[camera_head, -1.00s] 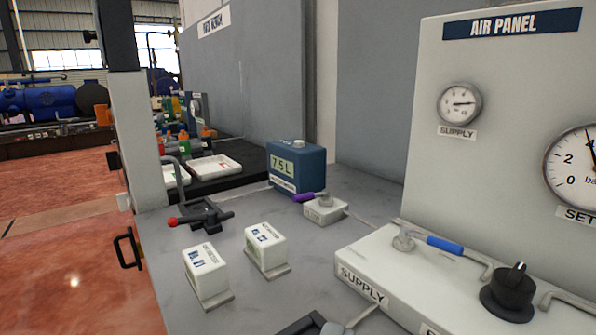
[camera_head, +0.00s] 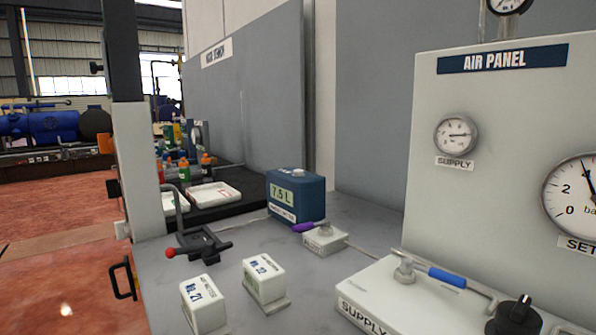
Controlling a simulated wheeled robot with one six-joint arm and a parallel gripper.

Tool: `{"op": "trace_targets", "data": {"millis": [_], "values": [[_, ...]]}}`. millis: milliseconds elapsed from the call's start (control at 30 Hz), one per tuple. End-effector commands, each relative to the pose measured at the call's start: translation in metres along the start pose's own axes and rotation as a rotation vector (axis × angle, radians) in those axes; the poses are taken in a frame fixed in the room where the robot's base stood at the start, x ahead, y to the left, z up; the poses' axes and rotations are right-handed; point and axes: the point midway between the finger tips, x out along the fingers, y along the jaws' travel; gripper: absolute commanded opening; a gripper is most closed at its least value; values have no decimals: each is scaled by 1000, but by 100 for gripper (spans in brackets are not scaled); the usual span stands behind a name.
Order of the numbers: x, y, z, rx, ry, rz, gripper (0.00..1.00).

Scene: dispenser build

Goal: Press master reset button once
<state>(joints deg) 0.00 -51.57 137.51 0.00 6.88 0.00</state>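A pale round knob or button (camera_head: 299,171) sits on top of the meter. I cannot read any marking that names it as the master reset. My gripper is not in view, and nothing touches the meter.
A clamp with a red knob (camera_head: 171,252) and two white blocks, No. 21 (camera_head: 203,307) and another (camera_head: 264,280), stand in front. The air panel (camera_head: 500,130) fills the right.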

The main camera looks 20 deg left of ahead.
Motion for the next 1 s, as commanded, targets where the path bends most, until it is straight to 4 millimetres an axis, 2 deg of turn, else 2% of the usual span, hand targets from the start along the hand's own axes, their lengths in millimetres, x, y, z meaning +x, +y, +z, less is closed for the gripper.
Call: {"op": "trace_targets", "data": {"millis": [33, 167, 1000], "values": [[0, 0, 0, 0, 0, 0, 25], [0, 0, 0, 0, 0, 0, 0], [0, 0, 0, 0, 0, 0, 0]]}}
